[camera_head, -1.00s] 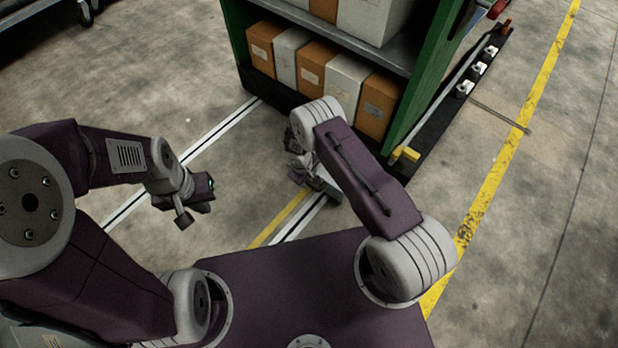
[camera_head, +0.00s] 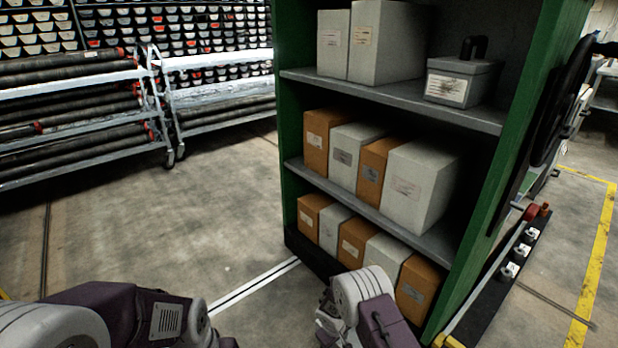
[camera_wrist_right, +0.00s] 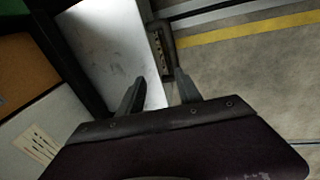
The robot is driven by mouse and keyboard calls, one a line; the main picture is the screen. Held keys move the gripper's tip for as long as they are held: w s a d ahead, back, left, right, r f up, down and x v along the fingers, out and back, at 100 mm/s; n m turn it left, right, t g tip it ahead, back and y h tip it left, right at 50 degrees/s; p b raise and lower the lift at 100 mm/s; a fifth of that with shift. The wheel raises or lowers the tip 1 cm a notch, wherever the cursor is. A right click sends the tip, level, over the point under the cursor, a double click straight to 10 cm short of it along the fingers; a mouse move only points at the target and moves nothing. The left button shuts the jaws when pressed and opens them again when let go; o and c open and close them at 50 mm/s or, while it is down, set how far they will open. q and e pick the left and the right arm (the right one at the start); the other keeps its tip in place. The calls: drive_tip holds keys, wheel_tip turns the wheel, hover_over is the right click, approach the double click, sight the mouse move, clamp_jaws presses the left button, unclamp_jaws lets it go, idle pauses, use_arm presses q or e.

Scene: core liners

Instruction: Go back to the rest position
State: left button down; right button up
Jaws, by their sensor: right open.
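My right gripper (camera_wrist_right: 160,88) shows in the right wrist view with its two dark fingers apart. Nothing is visibly clamped between them; a pale flat surface (camera_wrist_right: 112,50) and floor lie beyond. In the head view my right arm is folded at the bottom centre, close in front of the shelf's lower boxes, and its gripper is mostly hidden. My left arm comes in at the bottom left. Only a dark bit of its gripper shows at the bottom edge, so its fingers are out of sight.
A green shelf (camera_head: 553,130) with orange and white boxes, and a grey lidded box (camera_head: 460,82) on top, stands right of centre. Pipe racks (camera_head: 75,112) stand at the back left. The floor (camera_head: 150,235) between is clear. A black rail (camera_head: 500,290) runs beside the shelf.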

drive_tip(key=w+d+r+m+t+p, duration=0.1)
drive_tip(key=w+d+r+m, duration=0.1)
drive_tip(key=r, duration=0.9)
drive_tip(key=w+d+r+m+t+p, duration=0.1)
drive_tip(key=w+d+r, duration=0.2)
drive_tip(key=r, duration=0.9)
drive_tip(key=s+d+r+m+p, duration=0.2)
drive_tip(key=s+d+r+m, duration=0.2)
drive_tip(key=s+r, duration=0.85)
drive_tip(key=s+a+f+g+y, duration=0.1)
drive_tip(key=s+f, duration=0.1)
drive_tip(key=s, duration=0.5)
drive_tip(key=s+a+f+g+y, duration=0.1)
drive_tip(key=s+f+g, duration=0.15)
drive_tip(key=s, duration=0.35)
wheel_tip(320, 180, up, 38)
drive_tip(key=p, duration=3.7)
drive_tip(key=shift+d+f+t+p, duration=0.15)
drive_tip(key=shift+f+t+p, duration=0.05)
drive_tip(key=shift+t+p, duration=0.2)
